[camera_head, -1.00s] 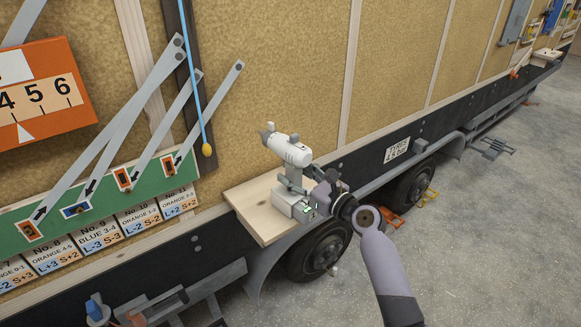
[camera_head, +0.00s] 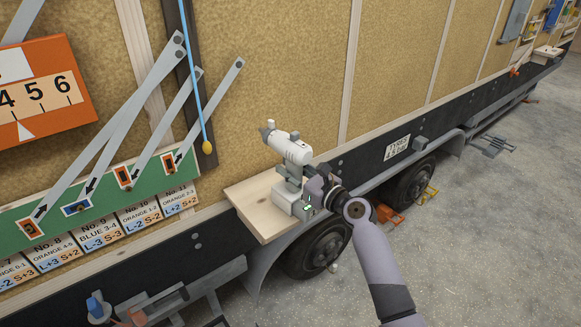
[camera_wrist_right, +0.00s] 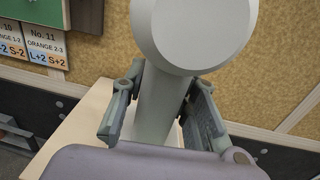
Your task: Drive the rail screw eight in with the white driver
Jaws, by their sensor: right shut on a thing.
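The white driver (camera_head: 290,148) stands upright on a small wooden shelf (camera_head: 262,213) at the trailer's side, its nose pointing up and left. Its light base (camera_head: 287,198) is on or just above the board; I cannot tell which. My right gripper (camera_head: 295,180) comes in from the right and is shut on the driver's handle. In the right wrist view the fingers flank the handle (camera_wrist_right: 156,100), below the driver's round rear end (camera_wrist_right: 193,25). I cannot make out rail screw eight. My left gripper is not in view.
A green panel (camera_head: 100,190) with grey levers and numbered labels (camera_head: 100,233) is at left, near an orange scale board (camera_head: 45,90). A blue cord (camera_head: 192,70) hangs beside it. Wheels (camera_head: 318,250) sit below the shelf.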

